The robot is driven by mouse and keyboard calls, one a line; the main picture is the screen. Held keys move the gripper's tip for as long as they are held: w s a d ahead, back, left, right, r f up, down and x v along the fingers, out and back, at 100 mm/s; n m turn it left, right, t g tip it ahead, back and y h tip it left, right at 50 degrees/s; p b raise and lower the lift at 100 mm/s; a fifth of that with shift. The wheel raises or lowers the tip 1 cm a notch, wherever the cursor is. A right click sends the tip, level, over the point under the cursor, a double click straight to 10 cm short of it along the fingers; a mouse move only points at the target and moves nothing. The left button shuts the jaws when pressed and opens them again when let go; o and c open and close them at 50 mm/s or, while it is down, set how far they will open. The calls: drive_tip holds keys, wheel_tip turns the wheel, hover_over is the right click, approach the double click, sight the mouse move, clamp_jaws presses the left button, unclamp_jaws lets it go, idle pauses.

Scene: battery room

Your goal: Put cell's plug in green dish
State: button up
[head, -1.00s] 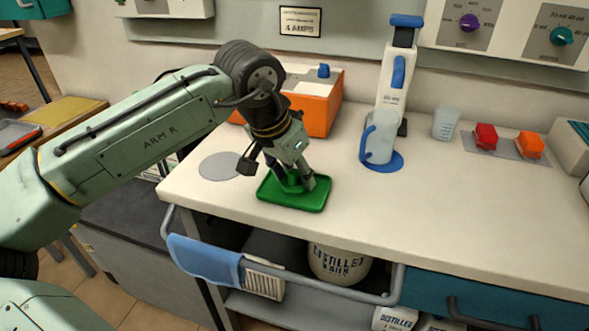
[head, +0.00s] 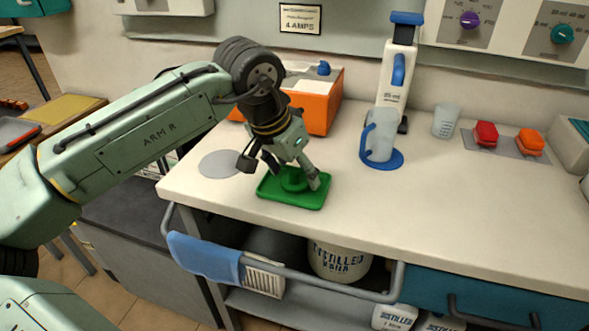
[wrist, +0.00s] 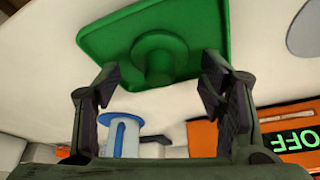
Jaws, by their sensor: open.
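The green dish (head: 302,201) lies on the white counter near its front left edge. A green plug (head: 293,181) with a round flange sits in the dish. In the wrist view the plug (wrist: 160,58) stands against the floor of the dish (wrist: 107,36), between my fingers and apart from both. My gripper (head: 291,173) is open over the dish, its fingers spread to either side of the plug. The wrist view also shows the open gripper (wrist: 160,82) holding nothing.
Behind my gripper stands an orange unit (head: 318,105). To the right are a clear jug (head: 379,142) on a blue disc, a white stand (head: 397,85), a beaker (head: 445,122), and red (head: 486,135) and orange (head: 530,143) caps. The front right counter is clear.

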drive_tip(key=v, duration=1.2)
drive_tip(key=shift+b, duration=0.45)
